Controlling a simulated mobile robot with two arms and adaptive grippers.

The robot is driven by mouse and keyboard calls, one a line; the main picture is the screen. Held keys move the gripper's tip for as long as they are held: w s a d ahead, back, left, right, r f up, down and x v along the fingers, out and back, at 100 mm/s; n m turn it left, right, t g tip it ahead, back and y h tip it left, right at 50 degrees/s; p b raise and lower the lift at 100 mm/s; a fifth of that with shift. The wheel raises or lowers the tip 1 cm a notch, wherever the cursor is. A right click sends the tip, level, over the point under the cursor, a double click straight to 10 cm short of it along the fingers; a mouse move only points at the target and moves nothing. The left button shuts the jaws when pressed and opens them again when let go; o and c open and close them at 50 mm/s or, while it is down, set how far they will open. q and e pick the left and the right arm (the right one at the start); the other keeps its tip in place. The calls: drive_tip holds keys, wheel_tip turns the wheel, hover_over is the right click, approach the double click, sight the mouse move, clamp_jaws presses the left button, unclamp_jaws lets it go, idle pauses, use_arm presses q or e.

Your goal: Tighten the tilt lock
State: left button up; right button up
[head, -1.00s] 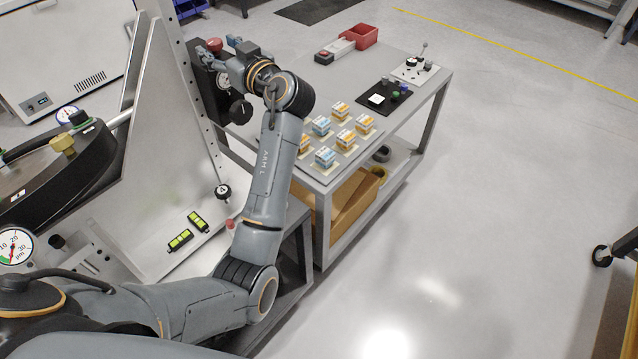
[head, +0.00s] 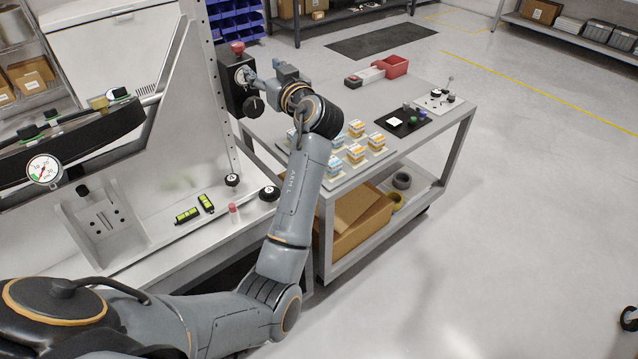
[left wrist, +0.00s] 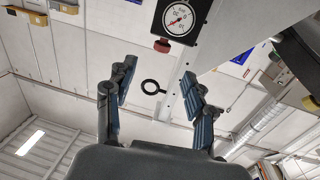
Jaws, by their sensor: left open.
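A black box (head: 231,92) is on the perforated upright post of the fixture. It carries a red knob (head: 238,47) on top, a round dial and a black knob (head: 254,107) low on its front. I cannot tell which part is the tilt lock. My left gripper (head: 256,74) is beside the box's front, partly hidden by its own wrist. In the left wrist view its blue fingers (left wrist: 158,72) are open with nothing gripped. A black ring (left wrist: 151,87) shows between them, apart from both. The gauge (left wrist: 179,18) and red knob (left wrist: 163,45) are beyond the fingertips. My right gripper is not in view.
A black curved frame (head: 70,143) with a gauge (head: 44,169) is at the left. Green levels (head: 187,215) lie on the fixture base. Open floor lies further right.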

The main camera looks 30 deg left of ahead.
use_arm(q)
drive_tip(key=w+d+f+m+h, duration=0.1)
drive_tip(key=d+f+m+h, duration=0.1)
drive_tip(key=f, duration=0.8)
drive_tip(key=w+d+f+m+t+h, duration=0.1)
drive_tip(key=d+f+m+h, duration=0.2)
drive_tip(key=f, duration=0.7)
drive_tip(key=w+d+f+m+h, duration=0.1)
drive_tip(key=d+f+m+h, duration=0.1)
drive_tip(key=f, duration=0.8)
drive_tip(key=shift+w+d+f+m+h+b, duration=0.2)
drive_tip(key=shift+w+d+m+h+b, duration=0.15)
drive_tip(key=shift+d+m, duration=0.55)
drive_tip(key=shift+a, duration=0.2)
